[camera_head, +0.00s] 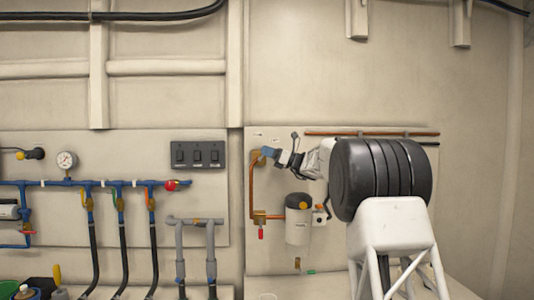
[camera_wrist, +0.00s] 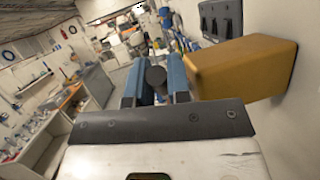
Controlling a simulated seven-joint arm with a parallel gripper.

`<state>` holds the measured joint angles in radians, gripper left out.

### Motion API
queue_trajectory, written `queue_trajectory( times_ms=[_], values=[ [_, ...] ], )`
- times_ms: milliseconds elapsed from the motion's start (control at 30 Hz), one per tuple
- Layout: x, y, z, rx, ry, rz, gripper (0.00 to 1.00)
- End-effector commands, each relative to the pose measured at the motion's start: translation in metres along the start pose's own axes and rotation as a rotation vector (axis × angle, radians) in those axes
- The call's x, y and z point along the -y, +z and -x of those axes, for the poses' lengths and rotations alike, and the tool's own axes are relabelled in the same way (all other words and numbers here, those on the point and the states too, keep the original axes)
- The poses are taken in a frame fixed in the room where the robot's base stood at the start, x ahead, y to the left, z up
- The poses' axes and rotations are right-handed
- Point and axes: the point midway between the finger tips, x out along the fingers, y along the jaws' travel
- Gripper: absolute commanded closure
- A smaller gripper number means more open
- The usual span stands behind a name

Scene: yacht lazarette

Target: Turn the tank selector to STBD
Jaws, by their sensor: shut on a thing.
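The tank selector is a brass-coloured valve body (camera_head: 257,158) at the top of a copper pipe on the right-hand wall panel. In the wrist view its brass block (camera_wrist: 243,68) stands right of my fingers. My gripper (camera_head: 267,152) is at the selector, reaching in from the right. In the wrist view my blue-padded gripper fingers (camera_wrist: 157,80) are shut on a dark round-ended handle (camera_wrist: 156,76), which appears to be the selector's. The small marks above the valve are too small to read, so I cannot tell which position the handle points to.
A filter bowl (camera_head: 298,225) hangs below my forearm. A red-handled valve (camera_head: 261,232) sits low on the copper pipe. A black switch panel (camera_head: 198,155) is just left. Blue pipes and a gauge (camera_head: 67,160) are farther left.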

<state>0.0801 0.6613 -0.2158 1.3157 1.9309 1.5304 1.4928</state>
Motion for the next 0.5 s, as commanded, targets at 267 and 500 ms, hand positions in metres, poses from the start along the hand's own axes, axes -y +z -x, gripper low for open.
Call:
queue_trajectory(
  times_ms=[267, 500],
  values=[
    [-0.002, 0.003, -0.006, -0.143, -0.010, 0.027, 1.00],
    [-0.003, 0.004, -0.014, -0.330, -0.024, 0.062, 1.00]
  ],
)
